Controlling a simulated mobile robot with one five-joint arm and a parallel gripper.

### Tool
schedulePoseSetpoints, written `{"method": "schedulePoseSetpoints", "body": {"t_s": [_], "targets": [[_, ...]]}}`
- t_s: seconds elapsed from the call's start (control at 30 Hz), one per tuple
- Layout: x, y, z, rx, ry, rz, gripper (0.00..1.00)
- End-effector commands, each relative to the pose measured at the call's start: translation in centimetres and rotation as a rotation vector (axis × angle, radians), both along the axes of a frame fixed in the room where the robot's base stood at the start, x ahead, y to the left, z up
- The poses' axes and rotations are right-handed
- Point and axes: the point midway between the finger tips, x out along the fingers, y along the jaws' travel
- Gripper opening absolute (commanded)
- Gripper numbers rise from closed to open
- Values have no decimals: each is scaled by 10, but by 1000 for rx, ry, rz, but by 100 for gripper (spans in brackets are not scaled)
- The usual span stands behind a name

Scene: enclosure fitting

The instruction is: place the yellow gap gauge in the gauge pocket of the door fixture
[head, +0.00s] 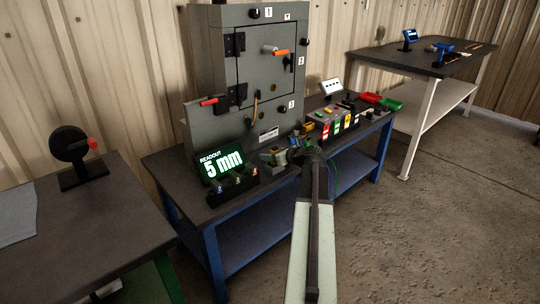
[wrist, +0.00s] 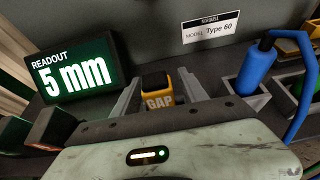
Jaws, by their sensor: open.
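In the wrist view, the yellow gap gauge (wrist: 159,88), marked "GAP" and with a dark top, stands between the two grey fingers of my gripper (wrist: 157,78). The fingers are apart, with a visible space on each side of the gauge. The gauge's lower part is hidden behind my gripper body. In the head view, my gripper (head: 285,154) is low over the bench in front of the grey enclosure (head: 222,48); I cannot make out the gauge there. I cannot tell which part is the gauge pocket.
A readout (head: 221,165) showing "5 mm" stands left of my gripper. A blue tool (wrist: 257,72) sits in a grey holder close on the right. Colored blocks and bins crowd the bench's right side. Other benches stand left and far right.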

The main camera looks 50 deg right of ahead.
Motion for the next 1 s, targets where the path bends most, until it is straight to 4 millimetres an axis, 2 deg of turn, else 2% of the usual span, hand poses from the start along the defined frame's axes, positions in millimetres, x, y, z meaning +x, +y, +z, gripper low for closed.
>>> {"method": "schedulePoseSetpoints", "body": {"t_s": [0.17, 0.4, 0.5, 0.67, 1.0], "targets": [[-31, 4, 17, 1, -1, -4, 51], [-84, 8, 39, 1, -1, -3, 51], [-98, 8, 44, 0, -1, -2, 51], [-108, 9, 46, 1, -1, 0, 51], [-108, 8, 45, 0, 0, 1, 51]]}}
